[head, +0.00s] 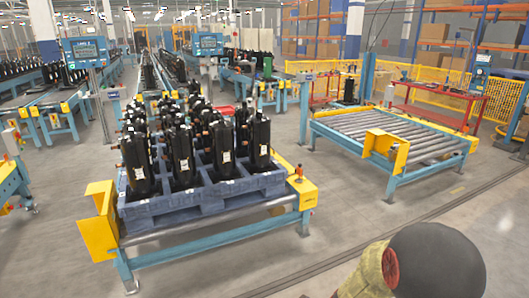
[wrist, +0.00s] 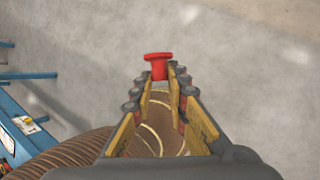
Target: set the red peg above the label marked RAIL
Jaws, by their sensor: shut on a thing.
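The red peg (wrist: 158,66) has a wide flat head and a narrower body, and it stands at the tips of my gripper (wrist: 159,84) in the wrist view. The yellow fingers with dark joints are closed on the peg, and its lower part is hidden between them. Grey floor lies behind the peg. I cannot read a label marked RAIL in either view. A small white tag (wrist: 28,124) shows on a blue surface at the left of the wrist view; its print is too small to read. The peg does not show in the head view.
A blue pallet (head: 225,196) with several black compressors stands on a blue-framed conveyor with yellow corner guards (head: 101,216). An empty roller conveyor (head: 402,135) stands to its right. Open floor (head: 345,215) lies between and in front of them. My arm shows at the bottom right.

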